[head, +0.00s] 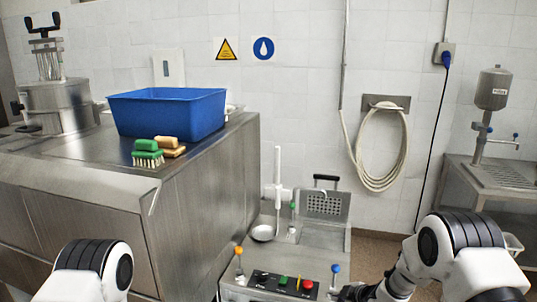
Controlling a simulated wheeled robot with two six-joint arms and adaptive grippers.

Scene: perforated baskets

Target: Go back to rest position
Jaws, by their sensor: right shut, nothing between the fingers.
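My right arm comes in from the lower right. My right gripper (352,293) shows as a small dark shape at the bottom edge, by the right end of the machine's control panel (284,284). It is shut with nothing in it, and its lower part is cut off by the frame. Of my left arm only a white and black link shows at the lower left; my left gripper is out of view. A perforated metal part (325,206) with a dark handle stands at the back of the machine, apart from both arms.
A steel counter (195,165) at the left bears a blue bin (168,114), brushes (148,153) and a steel pot (58,105). A lever with an orange knob (239,252) and one with a blue knob (335,270) rise beside the panel. A drain table (500,180) stands right.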

